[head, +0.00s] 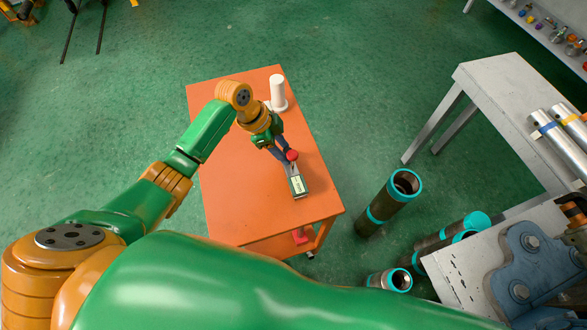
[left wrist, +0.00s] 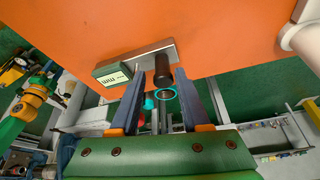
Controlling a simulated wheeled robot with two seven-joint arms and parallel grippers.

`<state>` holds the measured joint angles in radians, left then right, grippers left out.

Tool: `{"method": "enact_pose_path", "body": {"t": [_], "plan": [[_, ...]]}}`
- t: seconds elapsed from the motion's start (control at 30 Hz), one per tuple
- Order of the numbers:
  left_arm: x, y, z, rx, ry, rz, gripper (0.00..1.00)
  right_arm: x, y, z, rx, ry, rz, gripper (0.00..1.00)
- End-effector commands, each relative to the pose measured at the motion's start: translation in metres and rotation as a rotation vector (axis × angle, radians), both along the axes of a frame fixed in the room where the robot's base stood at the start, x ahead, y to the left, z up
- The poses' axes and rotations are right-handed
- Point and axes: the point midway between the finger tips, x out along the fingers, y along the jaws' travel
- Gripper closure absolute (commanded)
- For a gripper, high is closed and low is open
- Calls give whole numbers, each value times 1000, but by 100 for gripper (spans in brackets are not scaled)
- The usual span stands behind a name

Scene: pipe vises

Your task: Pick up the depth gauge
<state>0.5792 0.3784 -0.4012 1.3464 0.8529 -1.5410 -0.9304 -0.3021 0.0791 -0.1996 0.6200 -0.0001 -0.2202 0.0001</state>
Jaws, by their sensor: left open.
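The depth gauge (head: 299,184) lies on the orange cart top (head: 236,185), near its right side. It has a grey body with a pale display, and a red knob (head: 292,155) shows at its far end. My left gripper (head: 283,152) is open above the gauge's far end. My right gripper is out of view.
A white cylinder on a round base (head: 278,92) stands behind the gauge on the cart. A grey table (head: 500,90) and a blue vise (head: 530,270) are further right. The cart's left half is clear.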

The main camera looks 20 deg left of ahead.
Motion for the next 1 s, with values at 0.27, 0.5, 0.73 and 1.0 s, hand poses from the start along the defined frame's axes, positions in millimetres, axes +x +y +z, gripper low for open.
{"method": "enact_pose_path", "body": {"t": [0.27, 0.5, 0.73, 1.0], "plan": [[1, -4, -12, 2, -2, 0, 53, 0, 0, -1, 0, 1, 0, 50], [1, -4, -11, 2, -1, 1, 100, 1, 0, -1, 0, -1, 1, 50], [1, -4, -11, 1, -2, 1, 100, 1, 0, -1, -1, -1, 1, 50], [1, -4, -11, 1, -2, 1, 100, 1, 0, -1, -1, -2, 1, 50]]}}
